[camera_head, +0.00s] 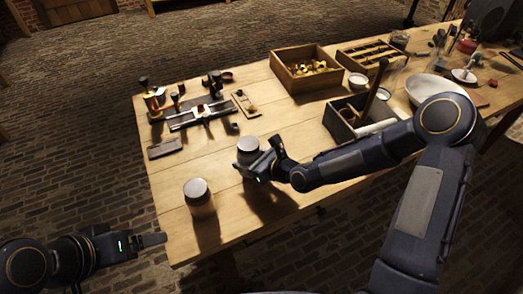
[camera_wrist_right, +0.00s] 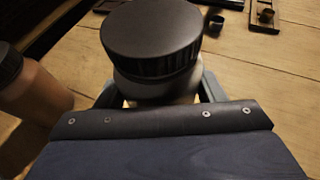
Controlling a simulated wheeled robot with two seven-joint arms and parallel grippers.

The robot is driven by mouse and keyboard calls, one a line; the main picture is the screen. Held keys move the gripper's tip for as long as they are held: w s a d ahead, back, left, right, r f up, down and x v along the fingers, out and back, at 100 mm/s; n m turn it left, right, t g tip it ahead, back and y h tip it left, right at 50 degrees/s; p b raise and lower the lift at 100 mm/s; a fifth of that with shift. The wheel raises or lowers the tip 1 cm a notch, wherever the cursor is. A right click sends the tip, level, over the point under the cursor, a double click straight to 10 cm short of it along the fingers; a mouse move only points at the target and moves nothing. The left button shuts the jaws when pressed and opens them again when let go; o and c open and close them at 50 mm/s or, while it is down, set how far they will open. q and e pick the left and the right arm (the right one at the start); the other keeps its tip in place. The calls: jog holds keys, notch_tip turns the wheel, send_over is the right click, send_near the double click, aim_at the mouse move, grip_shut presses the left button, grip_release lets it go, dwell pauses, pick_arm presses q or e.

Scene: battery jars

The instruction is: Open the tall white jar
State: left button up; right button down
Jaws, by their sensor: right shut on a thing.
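A pale jar with a wide dark grey lid (camera_head: 248,145) stands on the wooden table; its lid (camera_wrist_right: 152,38) fills the upper middle of the right wrist view. The lid sits on the jar. My right gripper (camera_head: 256,168) is shut on this jar, with a finger on each side of its body below the lid. The lower body is hidden by the gripper. A second jar with a grey lid and tan body (camera_head: 199,198) stands nearer the front left; it also shows in the right wrist view (camera_wrist_right: 35,95). My left gripper (camera_head: 158,239) is apart from both jars, near the table's left edge; its finger gap is unclear.
A metal fixture with small parts (camera_head: 202,115) lies at the back left. A wooden box of brass pieces (camera_head: 306,72) and a dark tool box (camera_head: 345,128) stand to the right, beside a white bowl (camera_head: 428,88). The table around the front jar is clear.

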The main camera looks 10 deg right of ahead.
pick_arm(q)
jog(key=shift+w+r, duration=0.25)
jog(key=shift+r, duration=0.05)
jog(key=shift+c, duration=0.6)
jog(key=w+r+m+g+h, duration=0.1)
jog(key=w+r+m+g, duration=0.1)
jog(key=w+r, duration=0.45)
jog(key=m+g+y, duration=0.4)
jog(key=m+y, duration=0.1)
jog(key=m, duration=0.4)
send_near(250, 143)
jog(key=shift+s+a, duration=0.1)
jog(key=shift+a, duration=0.25)
jog(key=shift+d+f, duration=0.25)
jog(key=shift+f, duration=0.4)
notch_tip(250, 143, down, 7)
jog(key=shift+r, duration=0.1)
